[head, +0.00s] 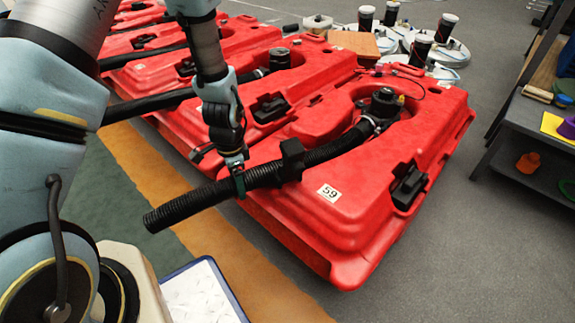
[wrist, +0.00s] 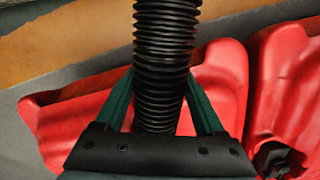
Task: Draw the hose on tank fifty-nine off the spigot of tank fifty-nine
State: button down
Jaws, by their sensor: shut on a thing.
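The red tank (head: 330,225) with a "59" label (head: 329,193) lies nearest in the row. A black ribbed hose (head: 190,203) runs along its top, through a black clip (head: 292,158), up to the spigot area (head: 372,122) by the black cap. The hose's far end appears to meet the spigot there; the exact joint is too small to tell. My gripper (head: 238,178) is shut on the hose between its free end and the clip. In the wrist view the green fingers (wrist: 160,100) stand on both sides of the ribbed hose (wrist: 167,40).
More red tanks (head: 215,85) with black hoses stand behind and left. Round grey pieces with black and white cylinders (head: 420,48) stand at the back. A dark shelf (head: 535,125) with small items is at right. A clipboard (head: 200,293) lies front left. Grey floor right of the tank is clear.

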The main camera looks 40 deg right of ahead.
jog(key=shift+a, duration=0.35)
jog(key=shift+s+a, duration=0.15)
jog(key=shift+a, duration=0.2)
grip_release()
jog(key=shift+r, duration=0.1)
dwell(0.4)
jog(key=shift+r+p, duration=3.4)
jog(key=shift+r, duration=0.05)
notch_tip(320, 180, up, 7)
jog(key=p, duration=0.6)
